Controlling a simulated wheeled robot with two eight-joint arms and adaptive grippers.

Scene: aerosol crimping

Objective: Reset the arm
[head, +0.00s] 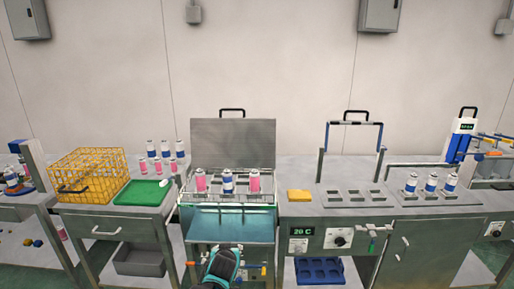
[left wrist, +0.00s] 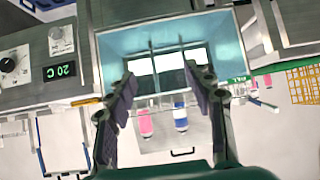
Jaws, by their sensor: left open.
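My left gripper (left wrist: 159,70) is open in the left wrist view, with nothing between its two dark fingers. In the head view my left gripper (head: 222,266) shows low at the bottom centre, in front of the open water bath (head: 232,222); its fingertips are hard to make out there. A pink can (head: 200,183), a blue-and-white can (head: 228,183) and another pink can (head: 254,183) stand in a row at the bath's back. The gripper is apart from them. My right gripper is in neither view.
The bath's raised lid (head: 233,143) stands behind the cans. Left are a green tray (head: 143,193) and yellow wire basket (head: 88,174). Right are a yellow sponge (head: 299,196), a bench with a 20 C display (head: 301,232) and three blue-and-white cans (head: 431,184).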

